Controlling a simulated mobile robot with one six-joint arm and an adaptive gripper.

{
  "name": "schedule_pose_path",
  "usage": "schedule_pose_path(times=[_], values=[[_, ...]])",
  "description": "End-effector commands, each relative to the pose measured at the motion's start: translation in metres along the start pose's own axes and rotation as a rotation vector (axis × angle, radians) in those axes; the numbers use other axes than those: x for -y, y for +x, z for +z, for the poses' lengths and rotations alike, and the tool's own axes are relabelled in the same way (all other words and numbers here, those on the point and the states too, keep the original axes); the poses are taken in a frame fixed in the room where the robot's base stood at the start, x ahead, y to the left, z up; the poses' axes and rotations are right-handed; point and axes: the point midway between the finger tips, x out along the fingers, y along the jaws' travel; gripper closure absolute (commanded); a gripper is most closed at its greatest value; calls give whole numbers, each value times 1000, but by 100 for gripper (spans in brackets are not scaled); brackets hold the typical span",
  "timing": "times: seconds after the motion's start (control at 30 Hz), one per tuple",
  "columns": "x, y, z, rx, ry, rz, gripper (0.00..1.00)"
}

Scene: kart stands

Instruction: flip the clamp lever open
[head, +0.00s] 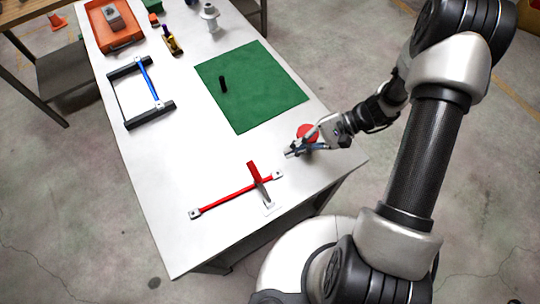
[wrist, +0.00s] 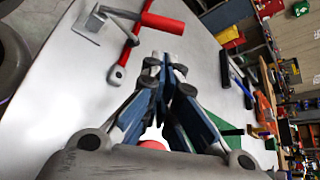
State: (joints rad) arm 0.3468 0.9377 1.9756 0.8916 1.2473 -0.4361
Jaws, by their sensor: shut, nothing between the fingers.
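The clamp lever (head: 254,172) has a red grip and a grey metal arm with a pale base plate at the table's near right. It crosses a long red bar (head: 225,200) with grey end blocks that lies on the table. In the wrist view, the lever's red grip (wrist: 163,22) shows at the top, beyond my fingertips, with its grey bracket to the left. My gripper (head: 290,152) is shut and empty, to the right of the red grip and apart from it. Its fingertips meet in the wrist view (wrist: 164,62). Whether the grip is raised is hard to judge.
A red round object (head: 307,131) sits partly hidden behind my gripper. A green mat (head: 250,95) with a black peg (head: 222,85) lies beyond. A black frame with a blue bar (head: 147,78) is at the left. The white table (head: 165,185) is clear left of the red bar.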

Motion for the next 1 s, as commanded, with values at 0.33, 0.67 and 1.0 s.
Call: schedule_pose_path(times=[0.33, 0.67, 1.0], values=[[-2, 3, -4, 7, 11, -17, 100], [-3, 28, -4, 11, 12, -13, 100], [-2, 87, -4, 10, 10, -13, 100]])
